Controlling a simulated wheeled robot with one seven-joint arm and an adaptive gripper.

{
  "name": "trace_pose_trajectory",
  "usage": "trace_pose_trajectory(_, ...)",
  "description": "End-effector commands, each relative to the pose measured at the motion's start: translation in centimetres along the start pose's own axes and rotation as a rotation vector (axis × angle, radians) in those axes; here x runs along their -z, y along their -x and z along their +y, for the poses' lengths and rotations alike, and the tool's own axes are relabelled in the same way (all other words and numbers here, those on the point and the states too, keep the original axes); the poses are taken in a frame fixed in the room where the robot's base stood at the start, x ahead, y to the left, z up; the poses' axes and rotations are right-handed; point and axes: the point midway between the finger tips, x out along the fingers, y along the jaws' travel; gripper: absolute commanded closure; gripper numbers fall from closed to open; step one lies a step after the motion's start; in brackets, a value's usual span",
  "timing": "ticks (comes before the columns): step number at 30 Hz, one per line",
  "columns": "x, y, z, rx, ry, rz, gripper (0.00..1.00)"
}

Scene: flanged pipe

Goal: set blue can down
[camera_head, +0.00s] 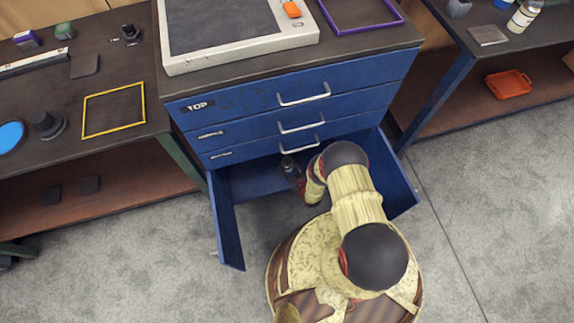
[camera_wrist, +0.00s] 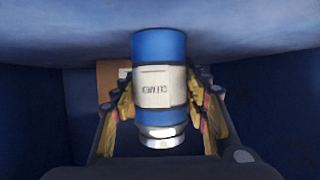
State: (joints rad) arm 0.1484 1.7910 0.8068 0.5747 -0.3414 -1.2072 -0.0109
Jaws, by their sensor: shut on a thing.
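The blue can (camera_wrist: 160,47) has a white label with upside-down lettering and a silver end. In the wrist view it sits between the two fingers of my gripper (camera_wrist: 161,90), which are shut on it. The silver end points down in the picture, and the blue end meets a blue surface at the top; I cannot tell whether they touch. In the head view my gripper (camera_head: 291,168) is inside the open bottom drawer (camera_head: 229,225) of the blue cabinet. The can is not clearly visible there.
The upper drawers (camera_head: 290,90) are shut above my gripper. The drawer's side walls stand left and right of my arm. A bench with a yellow frame (camera_head: 83,117) is at the left. A shelf with an orange tray (camera_head: 508,84) is at the right.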

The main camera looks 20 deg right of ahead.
Motion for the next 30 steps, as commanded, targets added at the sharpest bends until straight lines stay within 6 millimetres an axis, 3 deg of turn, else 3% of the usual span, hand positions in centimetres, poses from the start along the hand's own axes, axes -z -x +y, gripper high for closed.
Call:
trace_pose_trajectory(2,-0.1,-0.1,0.0,0.000,0.000,0.002,0.93)
trace_pose_trajectory(3,-0.1,-0.1,0.0,0.000,0.000,0.001,0.53)
trace_pose_trajectory(9,-0.1,-0.1,0.0,0.000,0.000,0.000,0.42)
trace_pose_trajectory(12,-0.1,-0.1,0.0,0.000,0.000,0.000,0.37)
trace_pose_trajectory(24,0.1,0.1,0.0,0.000,-0.001,-0.001,0.37)
trace_pose_trajectory(30,0.4,3.8,0.1,-0.003,-0.003,-0.003,0.37)
